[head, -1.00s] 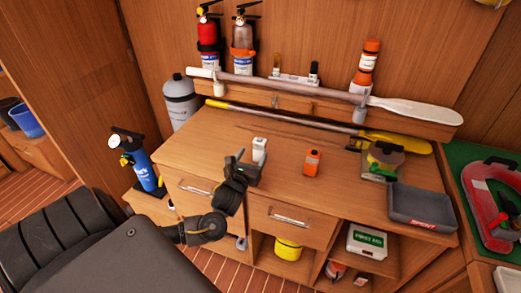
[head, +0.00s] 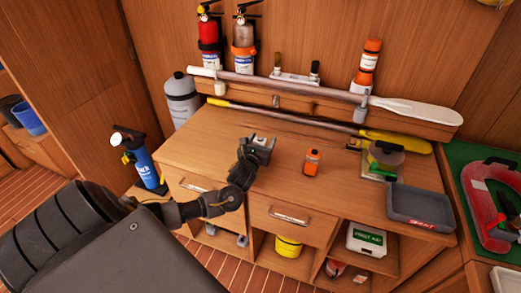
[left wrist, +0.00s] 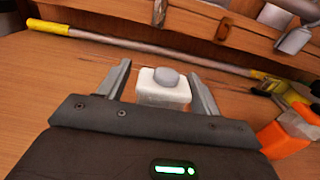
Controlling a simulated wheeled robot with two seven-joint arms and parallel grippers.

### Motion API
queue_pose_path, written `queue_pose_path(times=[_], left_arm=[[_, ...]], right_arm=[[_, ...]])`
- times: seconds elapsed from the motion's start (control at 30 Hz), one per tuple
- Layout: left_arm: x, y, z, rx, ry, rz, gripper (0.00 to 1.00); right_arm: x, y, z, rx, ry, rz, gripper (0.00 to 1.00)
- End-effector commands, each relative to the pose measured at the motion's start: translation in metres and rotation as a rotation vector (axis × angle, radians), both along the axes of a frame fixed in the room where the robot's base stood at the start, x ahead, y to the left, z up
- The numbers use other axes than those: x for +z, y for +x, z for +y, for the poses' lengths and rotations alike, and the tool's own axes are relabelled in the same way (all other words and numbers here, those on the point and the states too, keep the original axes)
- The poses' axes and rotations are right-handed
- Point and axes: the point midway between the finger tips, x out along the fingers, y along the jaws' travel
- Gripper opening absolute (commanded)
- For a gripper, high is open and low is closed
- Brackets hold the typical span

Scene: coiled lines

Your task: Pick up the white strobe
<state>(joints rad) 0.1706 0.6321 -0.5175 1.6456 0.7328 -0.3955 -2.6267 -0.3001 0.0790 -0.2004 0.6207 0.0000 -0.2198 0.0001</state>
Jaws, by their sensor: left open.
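The white strobe (left wrist: 163,90) is a small white block with a grey round cap, standing on the wooden desk top. In the left wrist view it sits between the two fingers of my left gripper (left wrist: 160,90), with a finger on each side. In the head view my left gripper (head: 261,146) is over the desk's front left part, and the strobe is mostly hidden by it. The jaws are open. I cannot tell whether either finger touches the strobe. My right gripper is not in view.
An orange strobe-like unit (head: 312,162) stands to the right on the desk. Behind lie a yellow-ended pole (head: 235,107) and a white-bladed paddle (head: 415,109). A grey tray (head: 420,204) sits at the right.

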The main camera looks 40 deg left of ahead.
Motion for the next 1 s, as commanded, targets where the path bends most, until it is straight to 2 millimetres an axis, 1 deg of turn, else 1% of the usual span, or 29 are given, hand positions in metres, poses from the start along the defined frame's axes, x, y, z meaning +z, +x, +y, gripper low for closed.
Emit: queue_pose_path(times=[0.1,0.4,0.47,0.7,0.83,0.93,1.0], left_arm=[[0.0,0.0,0.0,0.0,0.0,0.0,0.63],[0.0,0.0,0.0,0.0,0.0,0.0,0.24],[0.0,0.0,0.0,0.0,0.0,0.0,0.17],[0.001,0.0,0.0,0.0,-0.001,-0.001,0.16],[0.006,0.0,0.0,0.0,0.0,-0.002,0.16],[0.017,0.0,0.0,-0.001,0.0,-0.004,0.16],[0.031,0.0,0.0,-0.001,0.0,-0.006,0.16]], right_arm=[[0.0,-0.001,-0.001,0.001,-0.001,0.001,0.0],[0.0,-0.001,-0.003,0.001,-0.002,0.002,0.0],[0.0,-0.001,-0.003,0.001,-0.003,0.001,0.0],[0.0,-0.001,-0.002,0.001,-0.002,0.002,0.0],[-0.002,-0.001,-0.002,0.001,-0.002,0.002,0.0],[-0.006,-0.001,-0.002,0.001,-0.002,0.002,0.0],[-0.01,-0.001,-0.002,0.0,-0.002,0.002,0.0]])
